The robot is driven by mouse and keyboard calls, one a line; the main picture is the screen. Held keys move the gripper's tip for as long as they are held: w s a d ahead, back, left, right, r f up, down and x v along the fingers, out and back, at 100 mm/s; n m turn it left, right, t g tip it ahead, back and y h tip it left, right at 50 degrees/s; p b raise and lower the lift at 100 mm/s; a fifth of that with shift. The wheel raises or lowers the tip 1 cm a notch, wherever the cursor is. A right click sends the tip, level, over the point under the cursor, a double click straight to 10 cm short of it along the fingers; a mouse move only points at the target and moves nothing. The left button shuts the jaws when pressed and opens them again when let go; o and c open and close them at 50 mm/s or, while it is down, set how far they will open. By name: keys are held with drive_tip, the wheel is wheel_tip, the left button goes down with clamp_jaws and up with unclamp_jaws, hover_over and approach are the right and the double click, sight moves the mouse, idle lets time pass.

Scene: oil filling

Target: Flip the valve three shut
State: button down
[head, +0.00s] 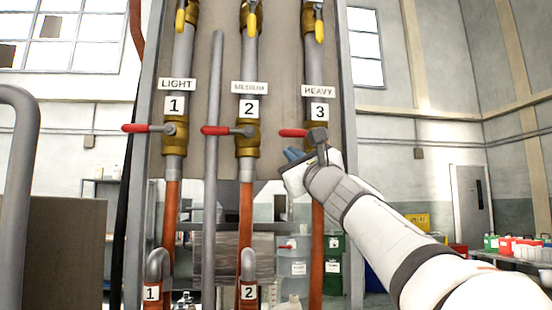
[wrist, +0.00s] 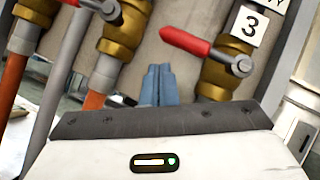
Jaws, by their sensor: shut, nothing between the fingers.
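Valve three (head: 318,136) sits on the right pipe under the "3" label, with a brass body and a grey pivot. Its red handle (head: 293,132) points left, crosswise to the vertical pipe. In the wrist view the red handle (wrist: 184,41) slants up and left from the grey pivot, beside the "3" label (wrist: 250,26). My gripper (head: 293,154) has blue fingers, shut and empty, just below the handle in the head view. In the wrist view the fingers (wrist: 157,84) point up at the panel, below and left of the handle, seemingly apart from it. My gripper partly hides the pipe below the valve.
Valve one (head: 150,128) and valve two (head: 230,130) have red handles also pointing left. A grey vertical pipe (head: 213,190) stands between them. Yellow-handled valves (head: 319,30) sit above. Open room lies right of the rack.

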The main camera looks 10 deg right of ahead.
drive_tip(key=s+f+b, duration=0.3)
drive_tip(key=s+f, duration=0.4)
drive_tip(key=s, duration=0.1)
drive_tip(key=shift+s+f, duration=0.2)
drive_tip(key=shift+a, duration=0.1)
